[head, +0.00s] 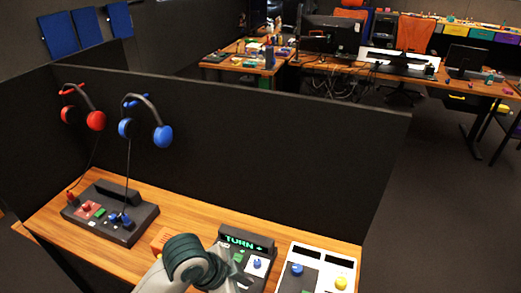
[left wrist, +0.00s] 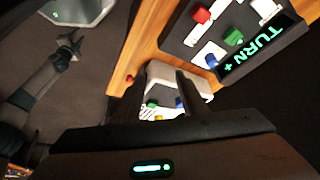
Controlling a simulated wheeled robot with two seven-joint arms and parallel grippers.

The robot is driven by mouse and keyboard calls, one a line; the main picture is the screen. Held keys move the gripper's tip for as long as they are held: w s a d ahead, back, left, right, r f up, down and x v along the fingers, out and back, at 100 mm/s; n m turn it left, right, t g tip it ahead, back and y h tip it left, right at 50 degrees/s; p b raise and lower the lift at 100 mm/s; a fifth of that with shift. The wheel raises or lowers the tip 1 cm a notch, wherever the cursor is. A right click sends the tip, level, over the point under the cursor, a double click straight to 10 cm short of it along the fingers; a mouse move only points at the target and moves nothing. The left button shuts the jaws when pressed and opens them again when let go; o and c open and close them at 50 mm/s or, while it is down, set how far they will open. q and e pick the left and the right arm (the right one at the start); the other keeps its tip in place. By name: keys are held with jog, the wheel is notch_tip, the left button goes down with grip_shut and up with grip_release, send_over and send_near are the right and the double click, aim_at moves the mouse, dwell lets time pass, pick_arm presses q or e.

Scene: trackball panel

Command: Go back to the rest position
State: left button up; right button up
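In the head view, my grey and dark green left arm reaches in at the bottom centre, over the front of the panel with the green "TURN +" display (head: 246,241); its fingers are not clear there. In the left wrist view, my left gripper (left wrist: 158,82) has its two dark fingers apart with nothing between them. A white panel with green and blue parts shows beyond them. The "TURN +" display (left wrist: 258,45) appears tilted at upper right. My right gripper (left wrist: 72,40) shows small at upper left, apparently open and empty, away from the wooden desk. It is not in the head view.
The wooden desk (head: 170,199) carries a dark control box (head: 110,212) at left and a white panel (head: 315,266) with blue and yellow knobs at right. Red headphones (head: 95,120) and blue headphones (head: 162,136) hang on the black partition (head: 260,130) behind.

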pick_arm(q)
jog(key=s+a+f+n+t+y, duration=0.1)
jog(key=s+a+f+n+y, duration=0.1)
jog(key=s+a+f+n, duration=0.55)
jog(key=s+a+f+n+t+y, duration=0.1)
jog(key=s+a+f+n+y, duration=0.3)
jog(key=s+a, duration=0.65)
notch_tip(320, 180, down, 30)
jog(key=a+r+g+h+b, duration=0.1)
jog(key=b, duration=0.2)
jog(key=s+a+f+g+b, duration=0.1)
jog(key=s+f, duration=0.8)
jog(key=f, duration=0.2)
jog(key=s+a+f+b, duration=0.1)
jog(key=s+a+f, duration=0.1)
jog(key=s+f, duration=0.7)
notch_tip(320, 180, down, 3)
jog(key=shift+a+r+n+g+b, duration=0.15)
jog(key=shift+a+n+g+b, duration=0.15)
jog(key=shift+n+g+b, duration=0.1)
